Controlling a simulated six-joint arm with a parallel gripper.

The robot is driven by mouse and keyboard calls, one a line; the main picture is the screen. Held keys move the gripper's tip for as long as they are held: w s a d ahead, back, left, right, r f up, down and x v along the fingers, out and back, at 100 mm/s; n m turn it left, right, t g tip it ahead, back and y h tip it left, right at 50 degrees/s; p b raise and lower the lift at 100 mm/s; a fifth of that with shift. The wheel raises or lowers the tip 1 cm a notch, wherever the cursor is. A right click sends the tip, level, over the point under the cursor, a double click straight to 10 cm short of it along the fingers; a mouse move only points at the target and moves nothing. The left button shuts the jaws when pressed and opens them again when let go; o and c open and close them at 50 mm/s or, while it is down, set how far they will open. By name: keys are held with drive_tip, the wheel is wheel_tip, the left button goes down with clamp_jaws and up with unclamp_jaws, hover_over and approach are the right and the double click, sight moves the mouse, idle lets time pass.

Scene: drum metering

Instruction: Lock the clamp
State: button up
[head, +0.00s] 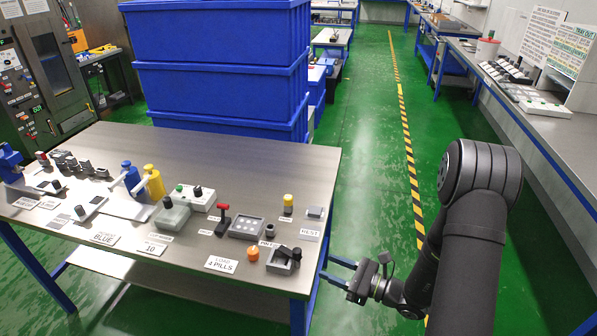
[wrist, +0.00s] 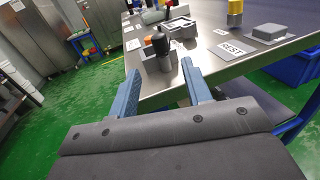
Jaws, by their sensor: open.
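A grey block with a black-knobbed handle (head: 284,260) sits near the front right corner of the table; it looks like the clamp, though I cannot read a label that names it. In the wrist view this block (wrist: 162,62) stands just beyond my fingertips, its black knob pointing up. My gripper (head: 326,268) is open and empty, off the table's right edge, with its blue fingers pointing toward the block. In the wrist view the gripper (wrist: 160,70) shows one finger on each side of the block in the picture, apparently short of it. Whether the handle is locked cannot be told.
An orange knob (head: 253,254) stands left of the block. A grey tray (head: 247,228), a red-handled lever (head: 222,216) and a yellow-topped post (head: 288,203) stand behind. A REST label (head: 310,234) lies near a grey pad (head: 315,212). Blue bins (head: 220,70) stand behind the table.

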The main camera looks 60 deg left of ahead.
drive_tip(key=v, duration=0.4)
drive_tip(key=s+a+r+n+g+h, duration=0.4)
drive_tip(key=s+a+r+n+h, duration=0.15)
drive_tip(key=h, duration=0.75)
drive_tip(key=a+r+m+t+h, duration=0.1)
drive_tip(key=a+r+t, duration=0.3)
drive_tip(key=r+t, duration=0.45)
drive_tip(key=a+r+m+t+h, duration=0.2)
drive_tip(key=a+r+t, duration=0.3)
drive_tip(key=r, duration=0.6)
wheel_tip(320, 180, down, 8)
wheel_tip(320, 180, up, 9)
drive_tip(key=shift+s, duration=0.25)
drive_tip(key=shift+f+n+g, duration=0.2)
drive_tip(key=shift+n+g, duration=0.05)
drive_tip(key=shift+n, duration=0.1)
